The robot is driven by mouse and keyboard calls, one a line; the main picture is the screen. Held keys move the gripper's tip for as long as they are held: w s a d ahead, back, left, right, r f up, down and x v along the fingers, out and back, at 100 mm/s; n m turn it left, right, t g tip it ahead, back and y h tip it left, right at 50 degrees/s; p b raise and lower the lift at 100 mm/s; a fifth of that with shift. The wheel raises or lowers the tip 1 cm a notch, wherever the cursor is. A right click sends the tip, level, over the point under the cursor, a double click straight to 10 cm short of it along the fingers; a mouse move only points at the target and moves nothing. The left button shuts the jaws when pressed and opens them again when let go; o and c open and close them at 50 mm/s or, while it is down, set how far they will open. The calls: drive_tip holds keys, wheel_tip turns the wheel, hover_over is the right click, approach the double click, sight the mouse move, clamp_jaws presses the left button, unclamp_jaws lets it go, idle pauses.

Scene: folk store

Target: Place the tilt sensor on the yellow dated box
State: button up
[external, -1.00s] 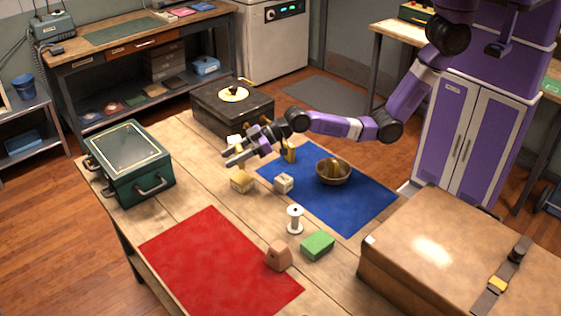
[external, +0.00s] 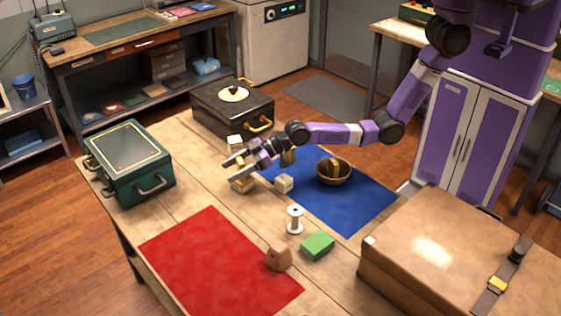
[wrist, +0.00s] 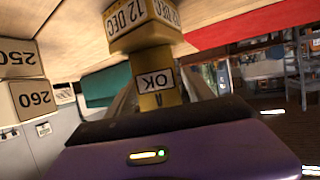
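The yellow dated box (external: 241,187) sits on the wooden table, left of the blue mat. In the wrist view the yellow dated box (wrist: 142,22) shows upside-down "12 DEC" labels. A yellow block with an "OK" label, which I take for the tilt sensor (wrist: 153,82), is between my gripper's fingers, right at the dated box. I cannot tell whether the two touch. My gripper (external: 231,168) is low over the dated box, pointing left, and appears shut on the sensor. Its fingers hide most of the sensor in the external view.
Pale boxes marked 250 and 260 (wrist: 33,97) stand close by. A pale cube (external: 284,183) and a bowl (external: 333,177) are on the blue mat (external: 350,210). A black case (external: 232,112) stands behind, a green case (external: 130,165) left. The red mat (external: 220,265) is clear over most of its area.

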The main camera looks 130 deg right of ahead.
drive_tip(key=shift+r, duration=0.15)
drive_tip(key=shift+r, duration=0.1)
drive_tip(key=v, duration=1.2)
drive_tip(key=shift+a, duration=0.1)
idle(0.4)
